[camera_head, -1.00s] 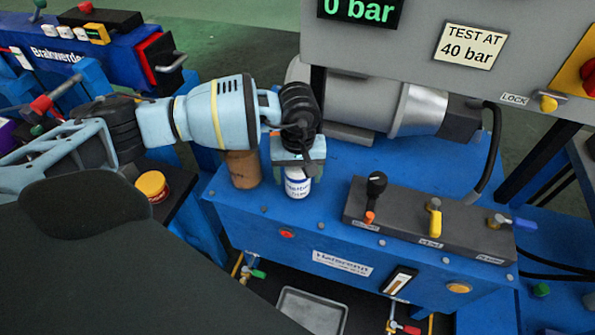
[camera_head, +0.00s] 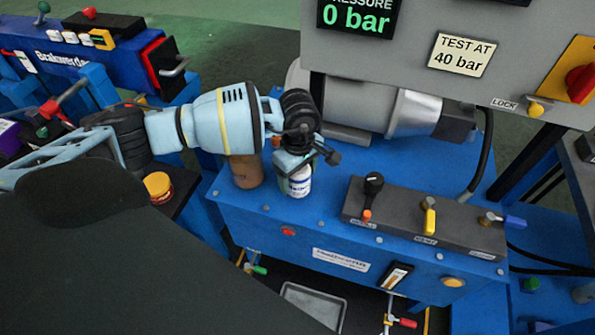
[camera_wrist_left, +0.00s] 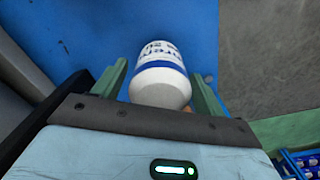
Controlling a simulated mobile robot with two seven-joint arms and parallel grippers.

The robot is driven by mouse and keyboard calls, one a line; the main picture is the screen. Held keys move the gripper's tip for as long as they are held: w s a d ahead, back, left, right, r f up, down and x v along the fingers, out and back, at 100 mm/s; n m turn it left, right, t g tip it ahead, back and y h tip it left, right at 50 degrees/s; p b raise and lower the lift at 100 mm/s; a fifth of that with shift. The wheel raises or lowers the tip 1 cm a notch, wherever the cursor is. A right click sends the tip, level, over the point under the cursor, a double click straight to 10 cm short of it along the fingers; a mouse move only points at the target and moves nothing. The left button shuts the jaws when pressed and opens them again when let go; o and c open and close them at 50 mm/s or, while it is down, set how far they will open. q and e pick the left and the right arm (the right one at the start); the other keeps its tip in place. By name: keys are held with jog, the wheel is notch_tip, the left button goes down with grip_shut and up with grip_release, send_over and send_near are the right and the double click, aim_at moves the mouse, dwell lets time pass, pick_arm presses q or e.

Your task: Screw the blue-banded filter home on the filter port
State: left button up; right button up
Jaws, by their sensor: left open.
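The white filter with blue bands (camera_head: 299,182) stands upright on the blue power unit's top, under my left gripper. It also shows in the left wrist view (camera_wrist_left: 158,75), between the two green fingers. My left gripper (camera_head: 290,165) reaches down over the filter from above. In the left wrist view its fingers (camera_wrist_left: 160,88) are spread, one on each side of the filter, with a gap visible at least on the right. The filter's lower end and the port are hidden, so I cannot tell how it is seated. My right gripper is not in view.
A brown cylinder (camera_head: 246,171) stands just left of the filter. A valve block (camera_head: 425,220) with several levers is to the right. The motor (camera_head: 370,105) lies behind, under the grey gauge panel (camera_head: 520,65).

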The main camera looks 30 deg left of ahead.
pick_arm(q)
jog(key=shift+n, duration=1.1)
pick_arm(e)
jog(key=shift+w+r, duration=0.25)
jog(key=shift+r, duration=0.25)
pick_arm(q)
jog(key=shift+p, duration=0.3)
jog(key=n+p, duration=0.1)
jog(key=n, duration=0.2)
jog(key=shift+r, duration=0.2)
jog(key=shift+n+p, duration=0.45)
jog(key=shift+n, duration=0.15)
jog(key=shift+f+n, duration=0.15)
jog(key=shift+n, duration=0.35)
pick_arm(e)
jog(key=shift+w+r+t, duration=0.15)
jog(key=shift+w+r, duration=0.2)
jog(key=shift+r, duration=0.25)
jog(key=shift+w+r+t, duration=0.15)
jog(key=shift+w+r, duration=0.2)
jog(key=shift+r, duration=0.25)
